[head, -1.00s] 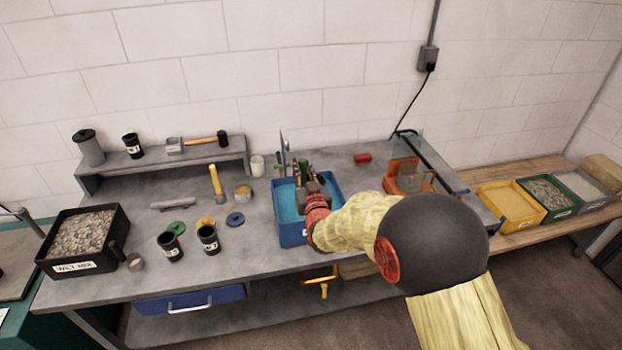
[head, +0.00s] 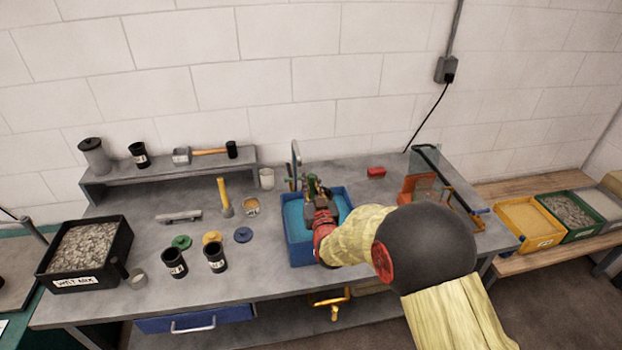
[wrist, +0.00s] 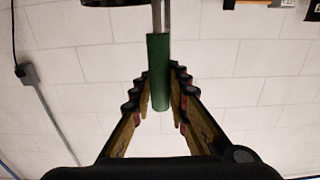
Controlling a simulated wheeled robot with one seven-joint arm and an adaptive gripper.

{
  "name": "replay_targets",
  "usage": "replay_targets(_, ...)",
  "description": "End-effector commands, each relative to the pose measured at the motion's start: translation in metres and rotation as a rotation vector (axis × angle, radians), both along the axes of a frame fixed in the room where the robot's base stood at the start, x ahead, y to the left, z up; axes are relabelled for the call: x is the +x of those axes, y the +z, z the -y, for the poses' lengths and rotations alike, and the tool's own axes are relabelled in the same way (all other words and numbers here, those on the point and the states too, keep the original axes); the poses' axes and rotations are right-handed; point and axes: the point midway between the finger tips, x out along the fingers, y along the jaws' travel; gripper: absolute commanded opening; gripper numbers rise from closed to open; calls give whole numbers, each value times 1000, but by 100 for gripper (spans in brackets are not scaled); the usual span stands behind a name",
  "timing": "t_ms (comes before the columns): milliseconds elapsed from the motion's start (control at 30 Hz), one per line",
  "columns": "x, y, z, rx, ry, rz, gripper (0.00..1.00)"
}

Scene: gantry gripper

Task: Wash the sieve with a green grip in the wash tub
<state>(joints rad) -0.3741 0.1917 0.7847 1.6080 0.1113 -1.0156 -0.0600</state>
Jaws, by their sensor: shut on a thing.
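My gripper (head: 316,190) is over the blue wash tub (head: 301,252), which holds light blue water. In the wrist view my gripper (wrist: 160,95) is shut on the green grip (wrist: 158,60) of the sieve, with a metal shaft running from it to the top edge. The green also shows small between the fingers in the head view (head: 312,183). The sieve's head is mostly out of the wrist view. In the head view my gripper and arm cover part of the tub, so I cannot tell whether the sieve touches the water.
A grey tap-like post (head: 296,160) stands behind the tub. A red block (head: 376,172) and an orange stand with a clear panel (head: 420,187) are to the right.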

Motion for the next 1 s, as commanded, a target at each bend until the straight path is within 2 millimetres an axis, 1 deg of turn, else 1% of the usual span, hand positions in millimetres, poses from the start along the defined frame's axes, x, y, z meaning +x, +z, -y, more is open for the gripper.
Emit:
replay_targets(400,0,-41,0,1,0,2,0)
replay_targets(1000,0,-95,0,1,0,2,0)
